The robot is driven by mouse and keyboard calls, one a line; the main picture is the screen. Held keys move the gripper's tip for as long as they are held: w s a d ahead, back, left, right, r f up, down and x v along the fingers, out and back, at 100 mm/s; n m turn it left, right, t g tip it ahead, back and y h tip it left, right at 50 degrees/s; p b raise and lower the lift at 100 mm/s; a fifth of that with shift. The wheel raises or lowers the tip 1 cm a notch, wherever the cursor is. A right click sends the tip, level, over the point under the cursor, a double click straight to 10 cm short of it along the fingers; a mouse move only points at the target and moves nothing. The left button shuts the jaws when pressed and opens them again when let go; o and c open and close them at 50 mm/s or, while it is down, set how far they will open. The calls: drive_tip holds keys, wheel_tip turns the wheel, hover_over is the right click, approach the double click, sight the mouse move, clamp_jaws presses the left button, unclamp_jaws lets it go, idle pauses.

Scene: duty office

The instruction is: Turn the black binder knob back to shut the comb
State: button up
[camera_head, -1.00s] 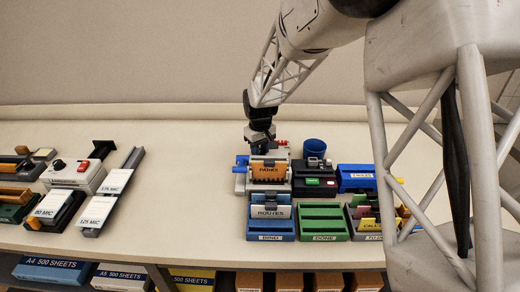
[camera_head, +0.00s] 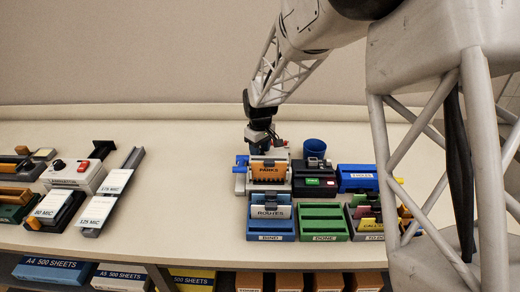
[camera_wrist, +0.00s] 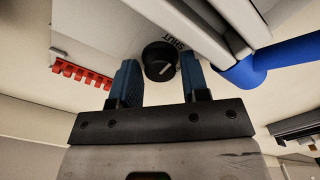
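The black knob (camera_wrist: 160,61) shows in the wrist view as a round dial with a pale pointer line, on a pale face marked SHUT. My gripper (camera_wrist: 159,62) is open, with one blue finger on each side of the knob and a visible gap on both sides. The knob is not gripped. In the head view my gripper (camera_head: 260,146) is low at the back of the grey binder (camera_head: 240,184), which hides the knob there. An orange PARKS booklet (camera_head: 268,171) stands at the binder's front.
A red toothed strip (camera_wrist: 82,74) and a blue handle (camera_wrist: 275,66) flank the knob in the wrist view. A black device (camera_head: 313,188) and a blue cup (camera_head: 315,147) stand right of the binder. Blue BIND (camera_head: 271,230) and green DONE (camera_head: 323,228) trays are in front.

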sight(262, 152)
drive_tip(key=shift+r, duration=3.85)
drive_tip(key=shift+s+d+r, duration=0.3)
drive_tip(key=shift+r, duration=0.05)
drive_tip(key=s+d+r+m+t, duration=0.15)
drive_tip(key=s+d+r, duration=0.3)
drive_tip(key=s, duration=0.45)
drive_tip(key=s+d+r+m, duration=0.3)
drive_tip(key=s+d, duration=0.3)
drive_tip(key=s, duration=0.4)
drive_tip(key=s+d+r+m, duration=0.2)
drive_tip(key=s+d+r, duration=0.3)
drive_tip(key=s, duration=0.4)
drive_tip(key=s+d+f+m, duration=0.1)
drive_tip(key=s+d, duration=0.1)
drive_tip(key=s, duration=0.4)
drive_tip(key=s+d+f+m+t, duration=0.1)
drive_tip(key=s+d+f+m, duration=0.1)
drive_tip(key=s, duration=0.4)
drive_tip(key=shift+s+d+f, duration=0.15)
drive_tip(key=shift+s+f, duration=0.05)
drive_tip(key=shift+s, duration=0.15)
